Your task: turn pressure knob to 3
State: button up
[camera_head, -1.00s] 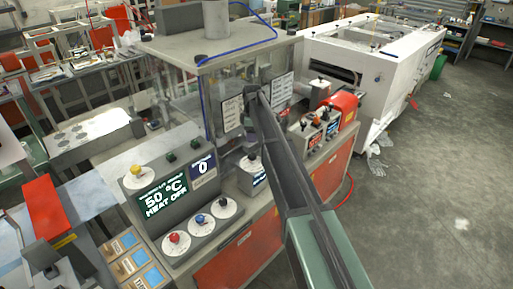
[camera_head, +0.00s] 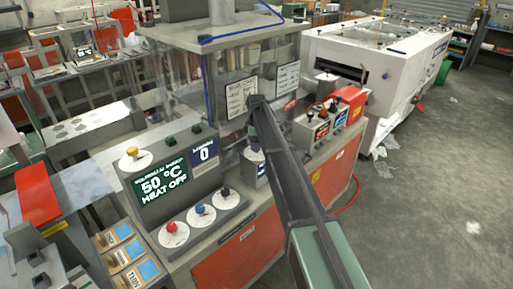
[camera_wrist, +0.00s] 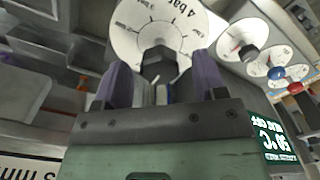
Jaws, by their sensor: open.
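The pressure knob (camera_wrist: 158,62) is a dark knob on a round white dial (camera_wrist: 130,42) with bar markings; "4 bar" is readable near the dial's edge. My gripper (camera_wrist: 160,76) is open, with purple fingers on either side of the knob and visible gaps between fingers and knob. The knob's pointer direction is unclear.
A control panel on the left has a yellow knob (camera_head: 132,152), a red knob (camera_head: 171,227), a blue knob (camera_head: 200,209), a black knob (camera_head: 225,191) and a "50 °C HEAT OFF" display (camera_head: 162,182). A clear guarded enclosure (camera_head: 220,85) stands behind my gripper.

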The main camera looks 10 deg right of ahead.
jog(key=shift+r, duration=0.1)
jog(key=c, duration=0.9)
